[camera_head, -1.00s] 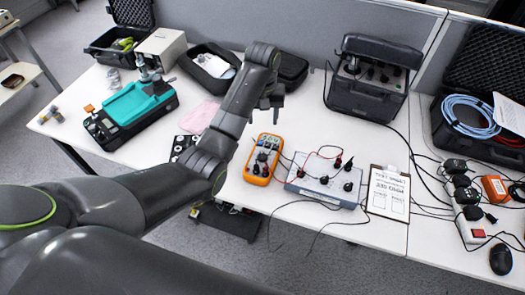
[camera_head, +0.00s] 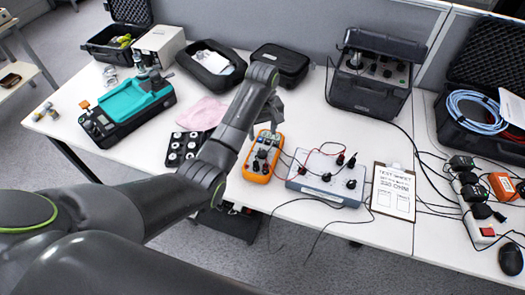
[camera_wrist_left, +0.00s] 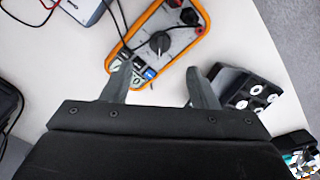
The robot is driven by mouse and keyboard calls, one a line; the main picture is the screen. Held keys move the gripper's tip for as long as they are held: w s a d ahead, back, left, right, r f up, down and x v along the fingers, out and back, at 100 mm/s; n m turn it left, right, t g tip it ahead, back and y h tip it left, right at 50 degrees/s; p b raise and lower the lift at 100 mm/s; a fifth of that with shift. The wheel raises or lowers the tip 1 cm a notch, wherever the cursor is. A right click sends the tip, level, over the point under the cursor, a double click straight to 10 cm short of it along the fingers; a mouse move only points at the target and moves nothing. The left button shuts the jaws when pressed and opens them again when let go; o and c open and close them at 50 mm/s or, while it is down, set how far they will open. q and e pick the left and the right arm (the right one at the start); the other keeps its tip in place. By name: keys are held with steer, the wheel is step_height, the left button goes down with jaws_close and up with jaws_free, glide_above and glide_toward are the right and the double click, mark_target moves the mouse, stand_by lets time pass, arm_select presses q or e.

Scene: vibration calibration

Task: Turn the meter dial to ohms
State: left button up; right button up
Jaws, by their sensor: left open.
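The orange multimeter (camera_head: 256,175) lies on the white table, left of the grey box with test leads. Its display end is partly hidden by my left gripper in the head view. In the left wrist view the multimeter (camera_wrist_left: 199,32) shows a round black dial (camera_wrist_left: 160,42) with a pointer knob, and leads plugged in. I cannot read the dial's setting. My left gripper (camera_head: 274,117) is over the display end of the meter. In the left wrist view my left gripper (camera_wrist_left: 158,76) has its fingers apart, with nothing between them, short of the dial. My right gripper is not in view.
A grey box (camera_head: 327,184) with leads stands right of the meter, beside a clipboard (camera_head: 393,192). A black tray of round weights (camera_head: 184,148) and a pink cloth (camera_head: 202,113) lie to the left. Loose cables hang over the front edge.

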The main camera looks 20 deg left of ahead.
mark_target(262, 151)
arm_select(q)
step_height(262, 151, down, 9)
stand_by(0.3)
steer(key=shift+c, duration=0.3)
steer(key=c, duration=0.9)
steer(key=shift+r+m+p, duration=0.15)
steer(key=shift+m+p, duration=0.4)
steer(key=shift+m, duration=0.05)
steer(key=shift+m+p, duration=0.8)
steer(key=shift+m, duration=0.3)
steer(key=shift+m+p, duration=0.95)
steer(key=shift+m, duration=1.25)
steer(key=o, duration=1)
steer(key=shift+c, duration=0.2)
